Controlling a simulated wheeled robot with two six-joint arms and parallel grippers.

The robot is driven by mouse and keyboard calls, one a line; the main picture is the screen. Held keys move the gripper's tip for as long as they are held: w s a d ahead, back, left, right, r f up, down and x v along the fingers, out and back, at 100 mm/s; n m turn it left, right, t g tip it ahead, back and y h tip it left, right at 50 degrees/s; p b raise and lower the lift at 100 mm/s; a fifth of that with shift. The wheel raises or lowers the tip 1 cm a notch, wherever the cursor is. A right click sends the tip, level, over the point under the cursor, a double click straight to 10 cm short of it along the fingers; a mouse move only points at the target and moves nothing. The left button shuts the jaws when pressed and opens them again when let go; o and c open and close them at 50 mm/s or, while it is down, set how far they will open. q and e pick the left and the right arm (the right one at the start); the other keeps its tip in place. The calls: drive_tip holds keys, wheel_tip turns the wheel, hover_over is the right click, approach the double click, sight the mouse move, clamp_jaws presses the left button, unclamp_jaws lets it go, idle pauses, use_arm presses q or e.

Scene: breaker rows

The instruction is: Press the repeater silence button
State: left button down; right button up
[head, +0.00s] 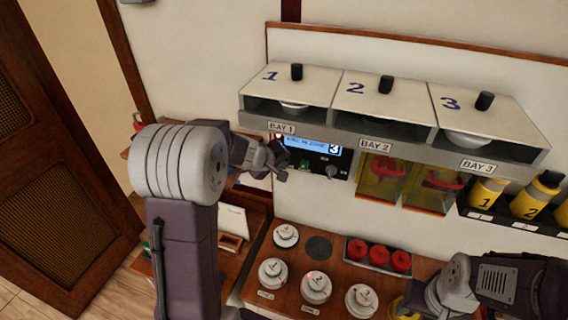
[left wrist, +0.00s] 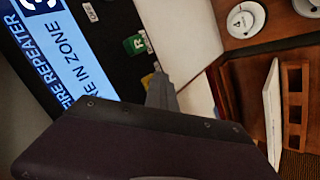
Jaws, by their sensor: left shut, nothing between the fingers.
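The repeater panel (head: 318,158) is a black box on the wall under the bay 1 label, with a lit blue display (head: 312,144). The left wrist view shows the display (left wrist: 75,45) reading fire repeater, a green button marked R (left wrist: 137,44) and a yellow button (left wrist: 149,79). My left gripper (head: 279,164) is at the panel's left side, shut and empty. In the left wrist view its fingertip (left wrist: 160,85) overlaps the lower part of the yellow button; I cannot tell whether they touch. No silence label is readable. My right gripper (head: 425,298) is low at the right, its jaws unclear.
A shelf with three numbered bays (head: 385,110) overhangs the panel. A dark knob (head: 331,172) is on the panel's right. Yellow boxes with red handles (head: 381,178) hang to the right. Below, a wooden counter (head: 262,246) carries numbered white discs and red-topped items (head: 378,254).

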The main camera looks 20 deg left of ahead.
use_arm(q)
drive_tip(key=shift+s, duration=0.35)
drive_tip(key=shift+b, duration=0.3)
drive_tip(key=s+b, duration=0.2)
drive_tip(key=s, duration=0.4)
drive_tip(key=shift+d, duration=0.2)
